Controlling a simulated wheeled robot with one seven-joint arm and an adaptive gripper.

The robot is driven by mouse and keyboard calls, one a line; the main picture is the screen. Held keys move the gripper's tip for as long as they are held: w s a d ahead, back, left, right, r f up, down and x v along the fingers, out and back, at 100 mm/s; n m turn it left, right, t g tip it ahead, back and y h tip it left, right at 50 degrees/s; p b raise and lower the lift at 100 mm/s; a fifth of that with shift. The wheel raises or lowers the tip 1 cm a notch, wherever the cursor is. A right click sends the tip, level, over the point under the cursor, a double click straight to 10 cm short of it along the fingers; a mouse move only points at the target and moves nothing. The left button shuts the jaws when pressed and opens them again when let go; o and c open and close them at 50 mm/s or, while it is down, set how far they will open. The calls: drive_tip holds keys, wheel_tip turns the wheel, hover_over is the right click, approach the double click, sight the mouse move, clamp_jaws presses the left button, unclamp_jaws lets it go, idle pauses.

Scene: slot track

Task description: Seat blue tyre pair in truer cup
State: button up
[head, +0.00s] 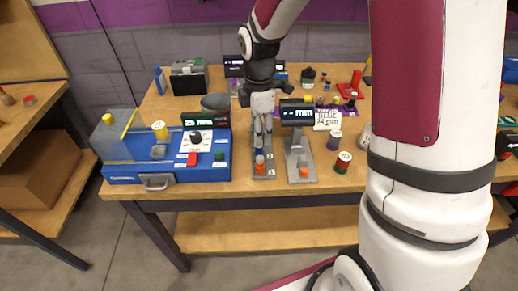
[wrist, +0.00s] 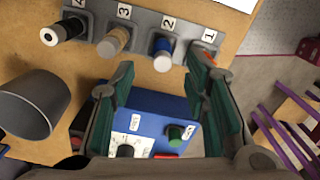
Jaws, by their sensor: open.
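The blue tyre pair (wrist: 162,47) sits in the slot marked 2 of a grey numbered rack (wrist: 140,28) in the wrist view. In the head view its blue part (head: 259,154) shows at the rack below my gripper. My gripper (wrist: 160,68) is open, and its two green-padded fingers lie to either side of the blue pair in the picture, with nothing held. In the head view my gripper (head: 261,140) points down over the rack. The blue machine (head: 215,172) at the left has a small grey round seat (head: 158,152), which may be the truer cup.
The rack also holds a black piece (wrist: 66,30), a tan piece (wrist: 113,41) and an orange piece (head: 260,168). A grey bin (head: 215,102) stands behind the machine. A grey stand with a display (head: 297,113) is close on the right.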

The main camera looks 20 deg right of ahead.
sight(259, 149)
drive_tip(key=f, duration=0.4)
drive_tip(key=shift+s+f, duration=0.2)
clamp_jaws()
